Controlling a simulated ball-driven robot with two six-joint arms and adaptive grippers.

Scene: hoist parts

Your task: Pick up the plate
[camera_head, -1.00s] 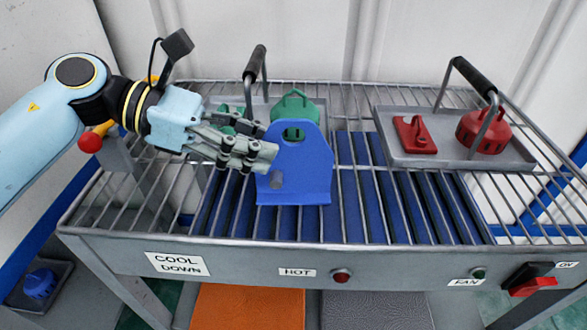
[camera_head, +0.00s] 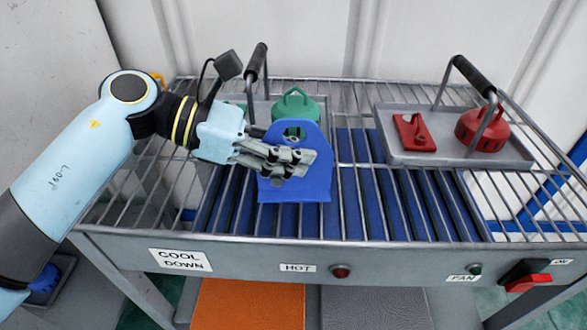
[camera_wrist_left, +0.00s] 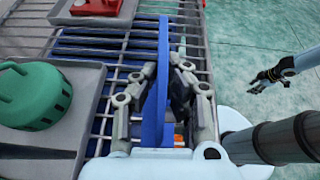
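The blue plate (camera_head: 296,190) stands upright on the wire rack, with a hole through its upper part. My left gripper (camera_head: 292,155) comes from the left and straddles the plate, one finger in front and the other mostly hidden behind. In the left wrist view the plate (camera_wrist_left: 158,85) shows edge-on between the two fingers (camera_wrist_left: 163,66), close to both. The fingers look apart rather than clamped; contact is hard to tell. My right gripper (camera_wrist_left: 254,84) shows in the left wrist view, open and empty over the floor, well away from the plate.
A green weight (camera_head: 293,105) stands close behind the plate on a grey handled tray (camera_wrist_left: 88,100). The rack between plate and right tray is clear.

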